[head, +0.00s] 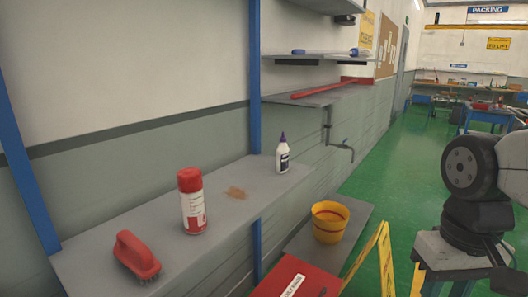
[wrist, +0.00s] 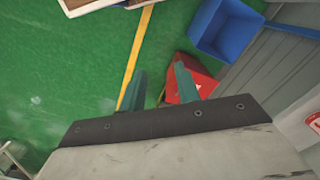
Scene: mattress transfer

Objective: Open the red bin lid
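The red bin lid (head: 300,282), with a white label, shows at the bottom of the head view and is cut off by the frame edge. It looks closed, but most of the bin is out of view. In the wrist view a red object (wrist: 207,84) lies below and beyond my gripper (wrist: 160,72), partly hidden by the right finger; it may be the bin. My gripper's two teal fingers are apart with nothing between them, and they do not appear to touch the red object. My gripper is not visible in the head view.
A grey shelf (head: 120,245) holds a red brush (head: 136,256), a red spray can (head: 191,205) and a white bottle (head: 282,155). A yellow bucket (head: 329,222) and yellow stand (head: 380,262) are near the bin. A blue bin (wrist: 226,30) shows in the wrist view. Green floor (head: 400,190) is open beyond.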

